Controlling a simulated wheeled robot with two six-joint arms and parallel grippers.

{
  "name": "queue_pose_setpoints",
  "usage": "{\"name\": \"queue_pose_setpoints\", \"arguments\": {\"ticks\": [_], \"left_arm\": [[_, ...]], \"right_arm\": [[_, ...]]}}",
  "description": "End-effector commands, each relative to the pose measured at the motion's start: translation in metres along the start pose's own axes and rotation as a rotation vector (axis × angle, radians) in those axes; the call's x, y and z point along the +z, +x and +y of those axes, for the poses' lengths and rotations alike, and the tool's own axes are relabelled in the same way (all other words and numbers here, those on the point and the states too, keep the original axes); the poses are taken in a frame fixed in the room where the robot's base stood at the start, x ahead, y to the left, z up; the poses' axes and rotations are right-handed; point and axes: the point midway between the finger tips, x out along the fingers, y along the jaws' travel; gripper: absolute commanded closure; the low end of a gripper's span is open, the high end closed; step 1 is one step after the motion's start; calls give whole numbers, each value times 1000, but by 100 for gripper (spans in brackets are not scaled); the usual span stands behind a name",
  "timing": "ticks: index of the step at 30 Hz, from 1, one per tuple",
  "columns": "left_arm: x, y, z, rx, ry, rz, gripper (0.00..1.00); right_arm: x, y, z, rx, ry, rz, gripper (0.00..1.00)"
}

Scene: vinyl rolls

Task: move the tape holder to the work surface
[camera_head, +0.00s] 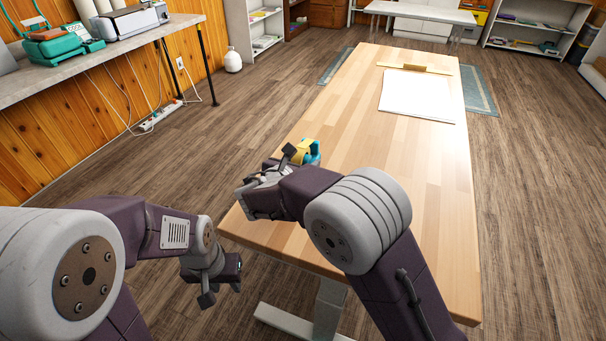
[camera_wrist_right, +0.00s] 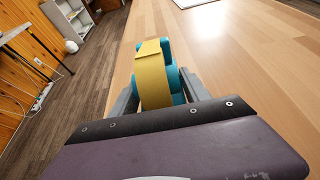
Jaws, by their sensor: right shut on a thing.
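The tape holder (camera_head: 312,153) is teal with a yellow roll of tape, at the left edge of the wooden work surface (camera_head: 420,190). In the right wrist view the tape holder (camera_wrist_right: 168,52) sits between the fingers of my right gripper (camera_wrist_right: 160,95), which is shut on it. In the head view my right gripper (camera_head: 297,152) is partly hidden by its own wrist. I cannot tell whether the holder touches the table top. My left gripper (camera_head: 222,294) hangs low to the left of the table, away from the holder; its fingers are too unclear to judge.
A white sheet (camera_head: 416,95) and a wooden strip (camera_head: 414,69) lie toward the table's far end. The middle of the table is clear. A side counter (camera_head: 130,52) at the left bears a teal machine (camera_head: 62,45) and a grey-white machine (camera_head: 128,20).

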Motion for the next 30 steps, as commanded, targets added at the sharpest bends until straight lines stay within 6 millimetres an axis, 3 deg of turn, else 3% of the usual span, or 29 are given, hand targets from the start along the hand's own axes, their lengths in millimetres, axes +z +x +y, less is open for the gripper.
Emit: {"name": "queue_pose_setpoints", "arguments": {"ticks": [7, 18, 19, 20, 21, 30], "left_arm": [[2, 19, 0, 0, 0, 0, 64], [2, 20, 0, 0, 0, 0, 64], [2, 19, 0, 0, 0, 0, 64], [2, 19, 0, 0, 0, 0, 64], [2, 19, 0, 0, 0, 0, 64], [2, 18, 0, 0, 0, 0, 64]], "right_arm": [[-37, 15, 0, -1, -3, 0, 100], [-40, 16, 0, 0, 0, -1, 100], [-40, 16, 0, 0, -1, 1, 37], [-40, 16, 0, 0, -1, 1, 29], [-40, 16, 0, 0, -1, 1, 24], [-38, 15, 0, 0, -1, 1, 24]]}}
